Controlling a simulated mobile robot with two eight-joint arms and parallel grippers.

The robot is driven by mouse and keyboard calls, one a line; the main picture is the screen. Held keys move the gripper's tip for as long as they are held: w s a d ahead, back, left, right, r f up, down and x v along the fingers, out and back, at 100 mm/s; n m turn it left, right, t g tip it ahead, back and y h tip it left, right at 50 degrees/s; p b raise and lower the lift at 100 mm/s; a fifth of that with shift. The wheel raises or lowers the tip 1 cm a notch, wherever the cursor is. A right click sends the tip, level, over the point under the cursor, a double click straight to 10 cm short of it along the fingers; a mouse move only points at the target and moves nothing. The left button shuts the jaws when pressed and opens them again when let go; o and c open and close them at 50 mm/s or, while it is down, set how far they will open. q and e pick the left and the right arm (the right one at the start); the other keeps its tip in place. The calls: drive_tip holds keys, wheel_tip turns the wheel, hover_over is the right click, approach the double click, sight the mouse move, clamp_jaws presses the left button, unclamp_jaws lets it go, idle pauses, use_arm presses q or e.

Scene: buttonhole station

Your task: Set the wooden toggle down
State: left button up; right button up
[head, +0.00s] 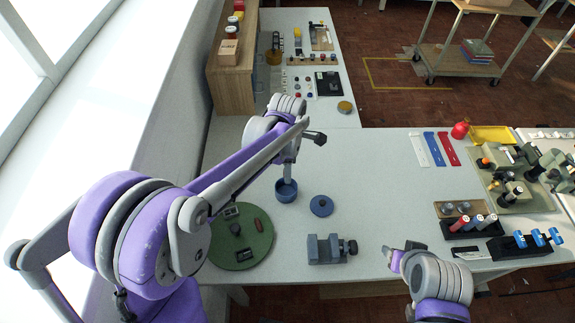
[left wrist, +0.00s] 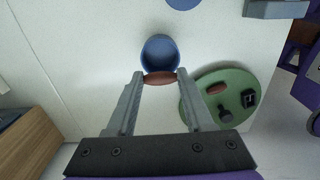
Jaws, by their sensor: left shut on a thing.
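A brown wooden toggle (left wrist: 159,78) is gripped crosswise between the fingertips of my left gripper (left wrist: 157,76) in the left wrist view. The blue cup (left wrist: 160,52) shows just beyond the toggle there. In the head view my left gripper (head: 288,172) hangs over the blue cup (head: 286,190), and the held toggle cannot be made out. A second brown toggle (head: 258,225) lies on the round green mat (head: 232,262); it also shows in the left wrist view (left wrist: 217,89). My right gripper (head: 400,254) is low at the table's front edge; its jaws are unclear.
A blue round lid (head: 321,206) lies right of the cup, and a grey vise (head: 328,249) stands at the front edge. Dark small parts sit on the green mat. Red, white and blue strips (head: 436,148) lie farther right. The table between lid and strips is clear.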

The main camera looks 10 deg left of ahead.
use_arm(q)
drive_tip(key=shift+f+b, duration=1.1)
drive_tip(key=shift+f, duration=1.85)
use_arm(e)
drive_tip(key=shift+s+f, duration=0.3)
drive_tip(key=shift+f, duration=0.3)
drive_tip(key=shift+s+f, duration=0.25)
drive_tip(key=shift+f, duration=0.4)
drive_tip(key=shift+s+f, duration=0.3)
drive_tip(key=shift+f, duration=0.3)
use_arm(q)
drive_tip(key=o, duration=1.4)
drive_tip(key=shift+c, duration=0.2)
wheel_tip(320, 180, up, 7)
drive_tip(key=p, duration=0.3)
drive_tip(key=shift+w+r, duration=0.1)
use_arm(e)
drive_tip(key=r, duration=0.1)
drive_tip(key=w+r, duration=0.1)
drive_tip(key=r, duration=0.1)
drive_tip(key=w+r, duration=0.1)
drive_tip(key=shift+r, duration=0.15)
use_arm(q)
drive_tip(key=shift+s, duration=0.2)
use_arm(e)
drive_tip(key=shift+s, duration=0.1)
